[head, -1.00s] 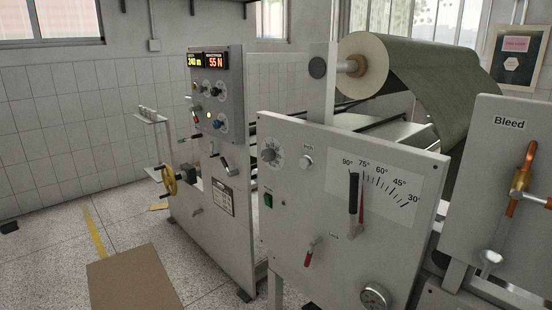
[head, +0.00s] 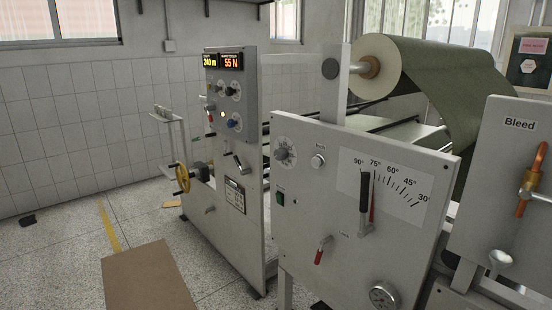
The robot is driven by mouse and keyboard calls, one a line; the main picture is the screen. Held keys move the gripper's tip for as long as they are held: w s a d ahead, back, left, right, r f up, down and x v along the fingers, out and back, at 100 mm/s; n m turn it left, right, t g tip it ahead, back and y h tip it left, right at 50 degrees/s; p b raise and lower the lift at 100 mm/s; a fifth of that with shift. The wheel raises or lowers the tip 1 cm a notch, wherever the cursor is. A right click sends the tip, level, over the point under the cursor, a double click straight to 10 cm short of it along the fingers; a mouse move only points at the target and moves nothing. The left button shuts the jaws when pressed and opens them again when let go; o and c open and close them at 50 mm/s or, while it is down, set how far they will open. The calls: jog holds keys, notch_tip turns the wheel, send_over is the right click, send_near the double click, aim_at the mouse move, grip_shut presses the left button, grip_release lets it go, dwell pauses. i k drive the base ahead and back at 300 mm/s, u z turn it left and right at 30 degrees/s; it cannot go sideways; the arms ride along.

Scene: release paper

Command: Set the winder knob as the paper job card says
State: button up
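The tall grey control panel (head: 230,95) at center-left carries a display (head: 222,62) reading 240 m and 55 N. Below it are several small dark knobs, one on a pale dial (head: 233,91) and a blue one (head: 233,124); which is the winder knob and where it points are too small to tell. A framed card (head: 235,196) hangs lower on the same machine; its text is too small to read. A larger grey knob (head: 283,153) on a round dial sits on the nearer panel. My gripper is not in view.
A "Bleed" panel (head: 500,200) stands right. A brown mat (head: 148,280) lies on open floor at lower left.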

aim_at(281, 154)
jog(key=u, duration=0.2)
jog(key=k, duration=0.8)
jog(key=u, duration=0.6)
jog(key=k, duration=0.5)
jog(key=z, duration=0.25)
jog(key=i, duration=1.55)
jog(key=u, duration=0.65)
jog(key=i, duration=0.45)
jog(key=u, duration=0.4)
